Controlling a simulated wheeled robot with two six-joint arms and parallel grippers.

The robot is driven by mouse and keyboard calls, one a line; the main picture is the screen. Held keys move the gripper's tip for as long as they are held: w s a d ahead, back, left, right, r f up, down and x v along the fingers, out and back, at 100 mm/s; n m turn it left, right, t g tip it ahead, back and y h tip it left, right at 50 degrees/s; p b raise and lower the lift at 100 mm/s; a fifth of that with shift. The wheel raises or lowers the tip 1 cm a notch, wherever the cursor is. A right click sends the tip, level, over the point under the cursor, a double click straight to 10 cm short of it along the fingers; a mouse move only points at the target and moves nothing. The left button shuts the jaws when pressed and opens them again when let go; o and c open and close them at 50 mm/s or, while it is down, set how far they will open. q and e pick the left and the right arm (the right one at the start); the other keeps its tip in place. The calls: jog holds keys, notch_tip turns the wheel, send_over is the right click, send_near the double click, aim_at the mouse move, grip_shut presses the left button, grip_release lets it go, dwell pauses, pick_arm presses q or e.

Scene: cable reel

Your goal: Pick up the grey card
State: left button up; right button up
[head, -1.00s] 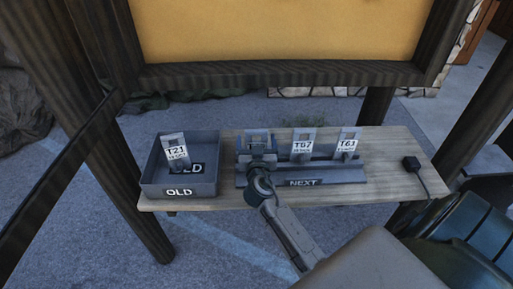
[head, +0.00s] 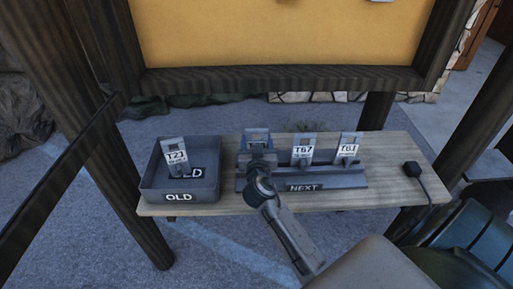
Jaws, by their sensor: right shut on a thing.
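My right gripper (head: 258,158) reaches over the left end of the rack marked NEXT (head: 335,183). It is shut on a grey card (head: 256,134), whose top shows just beyond the fingers. The gripper hides the card's lower part, so I cannot tell whether it is clear of the rack. Two more grey cards with white labels, T67 (head: 303,149) and T61 (head: 348,148), stand in the rack to the right. Another grey card, T21 (head: 176,157), leans in the tray marked OLD (head: 152,183). My left gripper is not in view.
The rack and tray stand on a narrow wooden shelf (head: 394,172). A black plug-like block with a cord (head: 411,169) lies at its right end. A yellow board in a dark wooden frame (head: 283,78) rises behind. Dark posts stand at both sides.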

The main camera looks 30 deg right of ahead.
jog(key=s+r+b, duration=0.3)
jog(key=s+b, duration=0.2)
jog(key=s, duration=1.1)
dwell(0.3)
